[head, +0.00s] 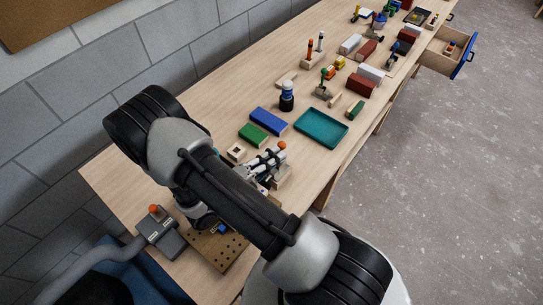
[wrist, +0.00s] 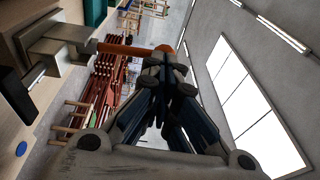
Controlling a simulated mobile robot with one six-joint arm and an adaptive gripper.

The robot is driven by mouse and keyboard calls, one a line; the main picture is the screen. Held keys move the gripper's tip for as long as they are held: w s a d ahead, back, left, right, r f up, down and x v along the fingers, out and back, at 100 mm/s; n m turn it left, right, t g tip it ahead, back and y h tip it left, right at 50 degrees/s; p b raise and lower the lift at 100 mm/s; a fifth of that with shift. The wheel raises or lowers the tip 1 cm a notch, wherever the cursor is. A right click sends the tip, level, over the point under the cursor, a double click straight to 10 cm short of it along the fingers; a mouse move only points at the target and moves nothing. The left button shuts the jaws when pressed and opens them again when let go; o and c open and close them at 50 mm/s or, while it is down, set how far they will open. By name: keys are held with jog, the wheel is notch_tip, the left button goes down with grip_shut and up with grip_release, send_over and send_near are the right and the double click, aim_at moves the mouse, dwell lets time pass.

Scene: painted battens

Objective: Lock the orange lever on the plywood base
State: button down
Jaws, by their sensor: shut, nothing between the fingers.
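In the wrist view the orange lever (wrist: 122,49) sticks out from a pale metal-looking mount (wrist: 62,40) and ends in a rounded knob. Its knob (head: 281,145) also shows in the head view, just beyond my gripper. The plywood base (head: 284,178) shows only in part below the knob, behind my arm. My gripper (wrist: 170,70) is shut and empty, its fingertips right by the knob end of the lever; I cannot tell whether they touch. My gripper (head: 268,160) also shows in the head view, partly hidden by my arm.
A green block (head: 253,135), a blue block (head: 269,121) and a teal tray (head: 321,128) lie beyond my gripper. A grey box with an orange knob (head: 155,210) and a pegboard (head: 228,248) are near. The bench's right edge is close.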

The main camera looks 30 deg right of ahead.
jog(key=d+y+p, duration=0.1)
jog(key=p, duration=0.2)
jog(key=d+r+y+p, duration=0.1)
jog(key=y+p, duration=0.1)
jog(key=w+d+g+y+p, duration=0.1)
jog(key=p, duration=0.2)
jog(key=shift+w+d+r+n+y+p, duration=0.1)
jog(key=shift+d+r+n+y+p, duration=0.25)
jog(key=shift+n+y, duration=0.05)
jog(key=shift+w+d+f+g+y+p, duration=0.15)
jog(key=shift+w+d+g+y+p, duration=0.15)
jog(key=shift+d+y+p, duration=0.5)
jog(key=shift+w+d+f+n+y+p, duration=0.3)
jog(key=shift+w+d+f+y+p, duration=0.05)
jog(key=shift+d+f+y+p, duration=0.5)
send_near(283, 145)
jog(key=shift+w+d+f, duration=0.25)
jog(key=shift+w+d, duration=0.5)
jog(key=shift+d, duration=0.15)
